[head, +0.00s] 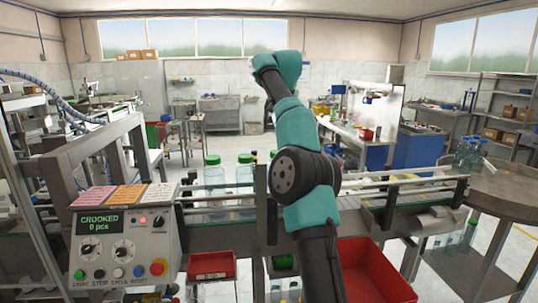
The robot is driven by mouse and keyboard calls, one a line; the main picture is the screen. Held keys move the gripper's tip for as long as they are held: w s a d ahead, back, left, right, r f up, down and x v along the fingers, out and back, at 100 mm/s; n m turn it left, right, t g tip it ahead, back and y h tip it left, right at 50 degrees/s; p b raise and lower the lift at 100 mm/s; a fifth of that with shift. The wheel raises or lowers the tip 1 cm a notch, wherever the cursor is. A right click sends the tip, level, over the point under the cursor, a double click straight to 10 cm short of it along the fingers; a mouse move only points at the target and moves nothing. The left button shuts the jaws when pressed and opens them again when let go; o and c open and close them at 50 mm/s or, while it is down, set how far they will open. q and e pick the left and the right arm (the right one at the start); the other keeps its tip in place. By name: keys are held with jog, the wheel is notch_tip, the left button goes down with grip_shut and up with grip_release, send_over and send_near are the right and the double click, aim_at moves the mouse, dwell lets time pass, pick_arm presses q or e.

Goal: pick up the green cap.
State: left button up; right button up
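Two clear bottles stand upright on the conveyor, each with a green cap: the left cap (212,160) and the right cap (245,158). One teal and black arm of mine rises from the bottom through the middle of the head view and bends at the top. It hides part of the conveyor. Neither gripper can be made out, and no gripper is seen touching a cap.
A control box (125,240) reading "CROOKED 0 pcs" stands at the left. Red bins (213,264) (372,272) are below the conveyor (400,190). A round table (505,188) with clear bottles (468,155) is at the right.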

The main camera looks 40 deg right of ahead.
jog(key=shift+f, duration=0.1)
jog(key=x, duration=1.2)
jog(key=shift+d, duration=0.15)
jog(key=shift+x, duration=2.6)
jog(key=shift+w+d, duration=0.1)
jog(key=c, duration=1)
jog(key=shift+o, duration=0.2)
